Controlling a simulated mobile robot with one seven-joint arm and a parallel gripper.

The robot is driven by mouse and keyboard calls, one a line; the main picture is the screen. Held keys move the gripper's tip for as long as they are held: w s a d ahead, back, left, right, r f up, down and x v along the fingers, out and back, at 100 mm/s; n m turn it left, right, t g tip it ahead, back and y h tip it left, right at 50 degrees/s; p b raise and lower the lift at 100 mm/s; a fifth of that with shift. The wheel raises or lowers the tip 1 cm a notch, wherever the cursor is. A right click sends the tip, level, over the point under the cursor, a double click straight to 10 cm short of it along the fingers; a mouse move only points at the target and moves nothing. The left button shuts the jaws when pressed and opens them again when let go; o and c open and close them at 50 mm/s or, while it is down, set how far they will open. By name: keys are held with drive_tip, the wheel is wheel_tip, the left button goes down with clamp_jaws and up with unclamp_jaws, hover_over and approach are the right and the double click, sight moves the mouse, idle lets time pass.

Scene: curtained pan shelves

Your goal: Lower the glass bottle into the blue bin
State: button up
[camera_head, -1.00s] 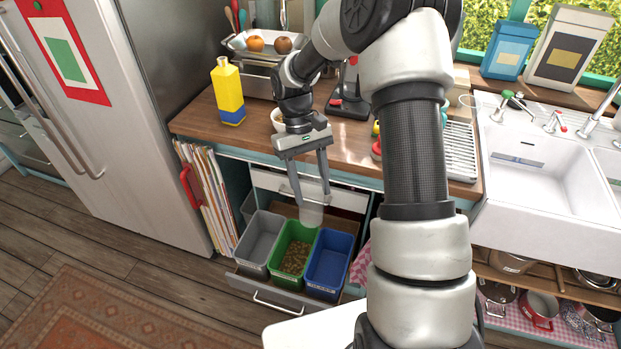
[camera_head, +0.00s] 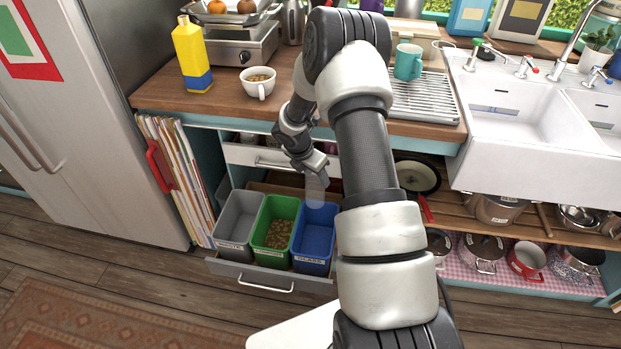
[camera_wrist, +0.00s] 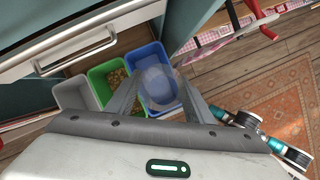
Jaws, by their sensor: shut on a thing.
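A clear, see-through glass bottle (camera_head: 316,190) hangs from my gripper (camera_head: 318,177), just above the back part of the blue bin (camera_head: 312,263). The bin's front label reads GLASS. In the wrist view, my gripper (camera_wrist: 156,82) has its two fingers on either side of the pale, see-through bottle (camera_wrist: 155,92), and the blue bin (camera_wrist: 148,52) lies behind it. My gripper is shut on the bottle. The head view sees the fingers almost edge-on. The bottle's lower end is faint against the blue, so its exact depth relative to the rim is hard to tell.
A green bin (camera_head: 272,238) with brown scraps and a grey bin (camera_head: 236,225) stand left of the blue bin in a pulled-out drawer (camera_head: 262,280). The counter (camera_head: 225,98) and an upper drawer front (camera_head: 245,157) are close behind. A white cup (camera_head: 258,85) stands above.

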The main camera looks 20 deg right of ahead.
sight(317, 196)
drive_tip(key=shift+w+f+n, duration=0.2)
drive_tip(key=shift+f+n, duration=0.3)
drive_tip(key=shift+f, duration=0.1)
wheel_tip(317, 196, down, 10)
drive_tip(key=b, duration=0.8)
drive_tip(key=shift+r+b, duration=0.2)
drive_tip(key=shift+b, duration=0.15)
drive_tip(key=shift+d+r, duration=0.1)
drive_tip(key=shift+w+d+p, duration=0.2)
drive_tip(key=shift+d+p, duration=0.1)
drive_tip(key=shift+p, duration=0.05)
